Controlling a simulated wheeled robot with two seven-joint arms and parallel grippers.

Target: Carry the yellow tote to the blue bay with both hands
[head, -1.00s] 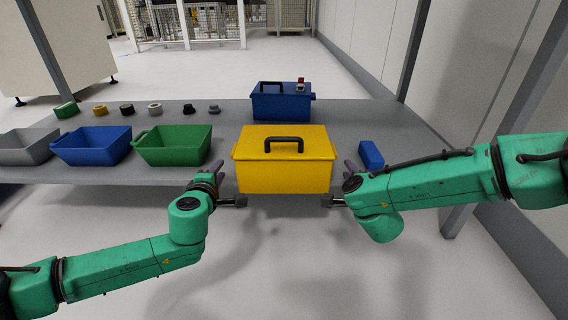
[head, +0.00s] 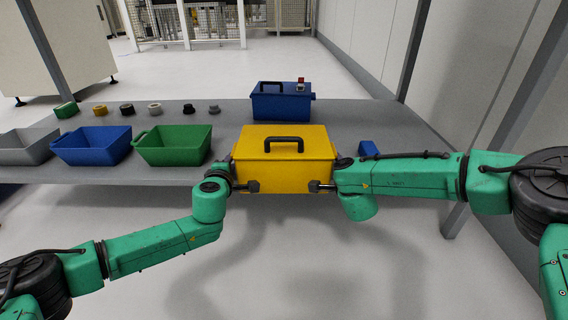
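The yellow tote (head: 287,160), a lidded box with a black top handle, sits upright at the front edge of the grey table. My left gripper (head: 238,174) is at the tote's left end, with one dark finger in front of its front face. My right gripper (head: 331,174) is at the right end in the same way. Both look open, with fingers spread; their rear fingers are mostly hidden, and I cannot tell if they touch the tote. No marked blue bay is clear; a blue box (head: 270,106) stands behind the tote.
Grey (head: 28,152), blue (head: 92,152) and green (head: 172,152) bins stand left on the table (head: 215,138), with several small round parts behind them. A small blue block (head: 368,149) lies right of the tote, partly hidden by my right arm. Grey posts flank the table.

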